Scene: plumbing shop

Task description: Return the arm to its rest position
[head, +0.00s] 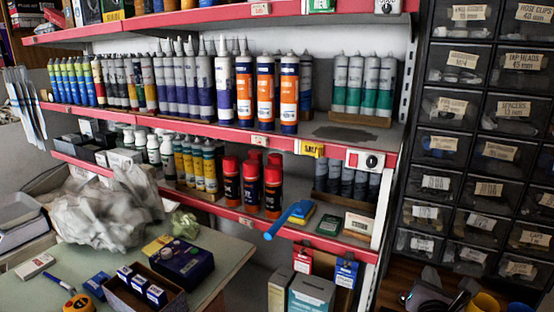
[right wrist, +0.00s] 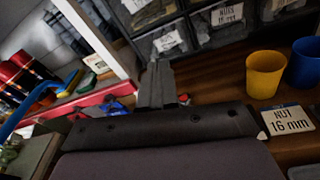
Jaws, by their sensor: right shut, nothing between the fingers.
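My right gripper (head: 432,278) shows at the bottom right of the head view, low in front of the dark drawer cabinet. Its fingers are together with nothing between them. In the right wrist view its closed fingers (right wrist: 158,72) point up toward the drawers, above the wooden surface (right wrist: 225,108). My left gripper is not in the head view. No object is held.
A yellow cup (right wrist: 265,75) and a blue cup (right wrist: 303,62) stand to the gripper's right. The drawer cabinet (head: 478,130) rises behind. Red-edged shelves (head: 225,132) with cartridges and cans stand left. A blue tube-like handle (head: 290,218) juts from the lower shelf.

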